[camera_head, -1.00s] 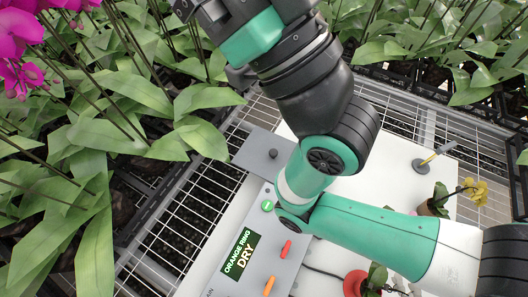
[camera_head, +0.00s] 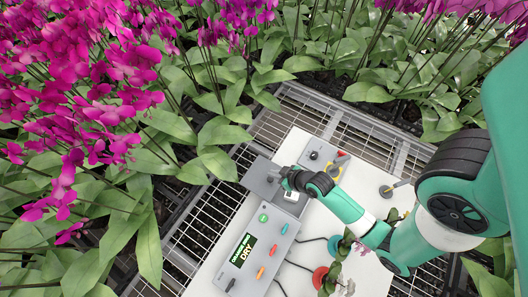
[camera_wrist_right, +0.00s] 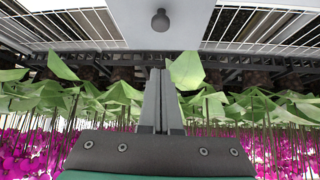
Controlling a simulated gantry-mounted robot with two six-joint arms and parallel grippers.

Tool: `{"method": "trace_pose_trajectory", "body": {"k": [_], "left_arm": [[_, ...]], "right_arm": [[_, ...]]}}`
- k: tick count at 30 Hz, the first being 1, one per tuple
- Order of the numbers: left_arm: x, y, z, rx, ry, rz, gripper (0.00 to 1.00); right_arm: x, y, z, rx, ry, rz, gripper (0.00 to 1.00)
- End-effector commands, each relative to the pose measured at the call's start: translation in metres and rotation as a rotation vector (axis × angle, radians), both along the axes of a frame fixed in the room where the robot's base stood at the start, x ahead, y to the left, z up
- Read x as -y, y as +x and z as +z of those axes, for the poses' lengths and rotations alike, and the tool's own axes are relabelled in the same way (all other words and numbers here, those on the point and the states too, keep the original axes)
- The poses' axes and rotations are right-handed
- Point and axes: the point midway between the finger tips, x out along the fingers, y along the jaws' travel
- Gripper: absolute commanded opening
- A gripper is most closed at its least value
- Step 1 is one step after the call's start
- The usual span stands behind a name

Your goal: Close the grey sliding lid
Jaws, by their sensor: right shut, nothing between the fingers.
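The grey sliding lid (camera_head: 258,172) is a flat panel at the left end of the grey box on the white board. Its dark round knob shows in the right wrist view (camera_wrist_right: 160,20), above the fingertips and apart from them. My right gripper (camera_head: 287,181) is over the box beside the lid in the head view. In the right wrist view my right gripper (camera_wrist_right: 160,72) is shut and empty. A pale item (camera_head: 291,196) shows in the box next to the lid, partly hidden by the gripper. My left gripper is not in view.
A grey control panel (camera_head: 236,272) with a green "DRY" display and several coloured levers stands in front. A grey plate (camera_head: 325,151) with a red switch lies behind. Potted plants and red and teal discs sit right. Orchids crowd the left and back around the wire bench.

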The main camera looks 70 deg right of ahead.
Motion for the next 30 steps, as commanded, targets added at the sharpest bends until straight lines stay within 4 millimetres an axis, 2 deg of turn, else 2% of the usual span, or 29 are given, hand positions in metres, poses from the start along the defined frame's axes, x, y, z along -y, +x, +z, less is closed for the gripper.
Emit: {"method": "trace_pose_trajectory", "body": {"k": [1,10,14,24,27,30], "left_arm": [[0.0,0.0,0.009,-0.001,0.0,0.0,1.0],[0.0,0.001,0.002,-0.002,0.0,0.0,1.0],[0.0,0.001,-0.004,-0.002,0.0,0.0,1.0],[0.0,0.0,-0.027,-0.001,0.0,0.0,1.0],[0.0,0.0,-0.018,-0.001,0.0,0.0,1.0],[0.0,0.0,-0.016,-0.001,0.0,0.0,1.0]], "right_arm": [[0.001,-0.005,0.008,-0.006,0.004,-0.014,0.0],[0.007,0.002,-0.002,-0.002,0.001,-0.019,0.0],[0.012,0.014,-0.017,-0.001,0.001,-0.018,0.0],[0.032,0.06,-0.072,-0.001,0.001,-0.018,0.0],[0.024,0.041,-0.071,-0.005,0.003,-0.018,0.0],[0.019,0.031,-0.073,-0.003,0.001,-0.019,0.0]]}}
